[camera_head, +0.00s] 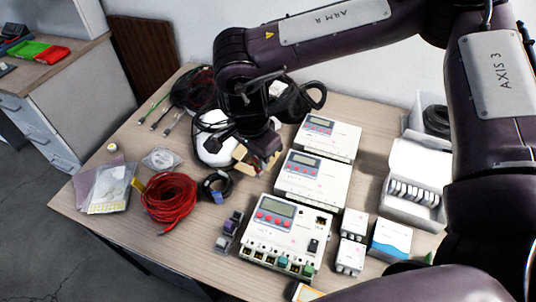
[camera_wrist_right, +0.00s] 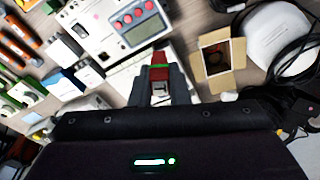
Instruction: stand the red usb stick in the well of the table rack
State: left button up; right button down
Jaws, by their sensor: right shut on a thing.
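The red usb stick (camera_wrist_right: 160,72) shows in the right wrist view between the fingers of my right gripper (camera_wrist_right: 163,84), which is shut on it. A green band and a pale metal end show on the stick. A tan open-topped holder with a dark square well (camera_wrist_right: 217,62), which looks like the table rack, stands just right of the stick in that view, apart from it. In the head view my right gripper (camera_head: 262,160) is over the table beside the tan holder (camera_head: 243,154); the stick is hard to make out there. My left gripper is not in view.
White meter boxes with red buttons (camera_head: 312,180) stand in a row right of the gripper. A white rounded device (camera_head: 212,150) with black cables is behind the holder.

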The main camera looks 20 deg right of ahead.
jog(key=shift+w+a+f+m+g+b, duration=0.25)
jog(key=shift+a+f+m+b, duration=0.75)
jog(key=shift+f+m, duration=1.65)
jog(key=shift+w+a+f+m+g+b, duration=0.35)
jog(key=shift+a+f+m, duration=1.25)
jog(key=shift+f, duration=1.95)
jog(key=shift+w+a+f+m+g+b, duration=0.15)
jog(key=shift+a+f+m+b, duration=0.8)
jog(key=shift+f+m, duration=1.75)
jog(key=shift+a+f+n+b, duration=0.1)
jog(key=shift+f+n+b, duration=0.35)
jog(key=shift+f+b, duration=0.95)
jog(key=shift+f+p, duration=0.25)
jog(key=shift+p, duration=0.15)
jog(key=c, duration=1.3)
grip_release()
jog(key=shift+o, duration=0.8)
notch_tip(320, 180, up, 7)
jog(key=p, duration=0.6)
